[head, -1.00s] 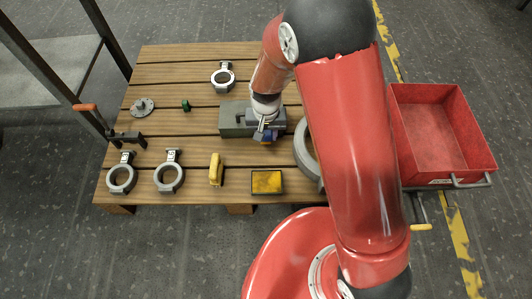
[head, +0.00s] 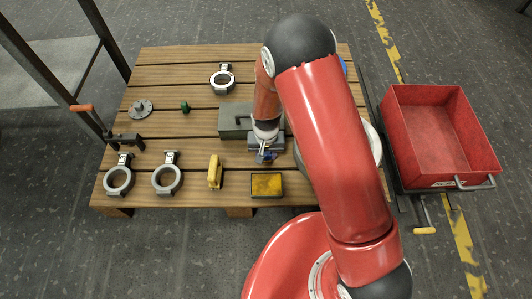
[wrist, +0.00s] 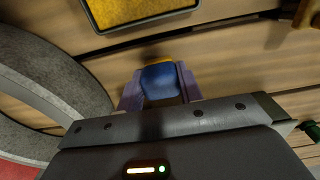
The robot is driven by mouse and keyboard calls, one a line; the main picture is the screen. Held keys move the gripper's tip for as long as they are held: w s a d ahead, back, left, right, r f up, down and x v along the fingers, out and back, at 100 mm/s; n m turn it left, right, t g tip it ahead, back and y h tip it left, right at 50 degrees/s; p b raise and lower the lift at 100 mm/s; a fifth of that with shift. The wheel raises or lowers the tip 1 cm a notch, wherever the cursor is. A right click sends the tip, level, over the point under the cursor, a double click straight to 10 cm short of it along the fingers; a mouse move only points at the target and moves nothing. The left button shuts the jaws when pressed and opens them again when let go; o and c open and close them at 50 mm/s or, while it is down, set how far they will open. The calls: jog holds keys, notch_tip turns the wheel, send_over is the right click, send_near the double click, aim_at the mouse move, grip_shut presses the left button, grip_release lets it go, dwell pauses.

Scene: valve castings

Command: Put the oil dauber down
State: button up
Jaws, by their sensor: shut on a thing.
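My gripper (head: 266,157) is over the slatted wooden table, just behind the yellow pad in its dark tray (head: 267,196). In the wrist view my gripper (wrist: 160,88) is shut on a blue piece with a yellow edge, which I take for the oil dauber (wrist: 159,80). In the head view only a small bit of blue shows at the fingertips. The dauber's lower part is hidden, and I cannot tell whether it touches the table. The tray's edge also shows at the top of the wrist view (wrist: 140,18).
A grey-green box (head: 232,120) is behind my gripper. A yellow-handled object (head: 214,172) and ring castings (head: 166,180) are to the left. A large grey ring (wrist: 60,85) is partly hidden by my arm. A red bin (head: 430,130) is at right. Bare slats lie between gripper and tray.

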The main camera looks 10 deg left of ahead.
jog(key=shift+f, duration=0.15)
jog(key=o, duration=0.9)
notch_tip(320, 180, up, 12)
jog(key=p, duration=0.2)
notch_tip(320, 180, up, 11)
jog(key=t, duration=0.1)
send_over(266, 153)
jog(key=w+d, duration=0.2)
jog(key=d, duration=0.4)
jog(key=s+d+r+m+t+y, duration=0.15)
jog(key=s+d+r, duration=0.25)
jog(key=d+r, duration=0.6)
jog(key=s+d+r+t, duration=0.1)
jog(key=s+d+r, duration=0.2)
jog(key=s, duration=0.1)
jog(key=s+d+r+t+h, duration=0.1)
jog(key=s+d+r, duration=0.2)
jog(key=s, duration=0.1)
jog(key=s+d+r+m+t, duration=0.1)
jog(key=s+d+r, duration=0.2)
jog(key=s+d, duration=0.1)
jog(key=shift+s+r+h, duration=0.2)
jog(key=shift+s+h, duration=0.05)
jog(key=shift+s, duration=0.1)
